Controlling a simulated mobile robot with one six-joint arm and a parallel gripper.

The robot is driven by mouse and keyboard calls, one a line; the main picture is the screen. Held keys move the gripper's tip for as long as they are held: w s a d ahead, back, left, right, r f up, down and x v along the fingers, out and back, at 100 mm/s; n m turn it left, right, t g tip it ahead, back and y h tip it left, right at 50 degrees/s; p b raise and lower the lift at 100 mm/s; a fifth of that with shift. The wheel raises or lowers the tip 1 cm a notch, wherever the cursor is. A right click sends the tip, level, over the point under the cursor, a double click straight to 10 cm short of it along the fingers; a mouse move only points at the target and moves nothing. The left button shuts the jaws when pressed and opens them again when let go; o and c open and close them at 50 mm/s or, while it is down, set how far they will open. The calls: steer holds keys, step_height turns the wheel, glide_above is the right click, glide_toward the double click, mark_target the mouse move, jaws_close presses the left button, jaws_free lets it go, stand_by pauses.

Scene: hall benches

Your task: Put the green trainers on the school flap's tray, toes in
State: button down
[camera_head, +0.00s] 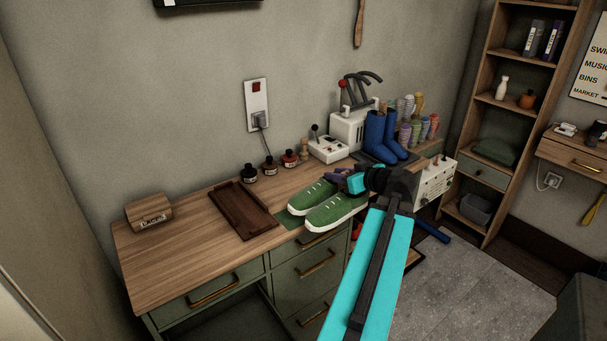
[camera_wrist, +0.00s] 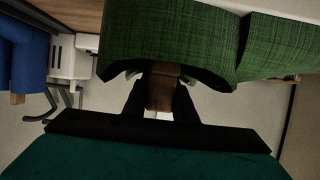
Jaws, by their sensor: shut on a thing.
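I cannot tell whether the soles touch the mat. No flap is clearly labelled as the school's.
Blue boots (camera_head: 378,138) stand on a dark mat behind my gripper, near coloured spools (camera_head: 412,112) and a white machine (camera_head: 346,132). Several small bottles (camera_head: 269,165) stand behind the tray. A wooden label block (camera_head: 150,213) is at the left.

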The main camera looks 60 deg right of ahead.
steer(key=w+d+f+p, duration=0.1)
steer(key=w+d+p, duration=0.3)
steer(key=w, duration=0.9)
steer(key=shift+w+d+f, duration=0.15)
steer(key=shift+w+d, duration=0.1)
steer(key=shift+w, duration=0.05)
steer(key=shift+f+p, duration=0.7)
steer(key=shift+f, duration=1.05)
steer(key=shift+f+b, duration=0.15)
steer(key=shift+b, duration=0.15)
steer(key=c, duration=1.5)
jaws_free()
steer(key=shift+o, duration=0.2)
steer(key=shift+s+r, duration=0.15)
steer(key=shift+r, duration=0.05)
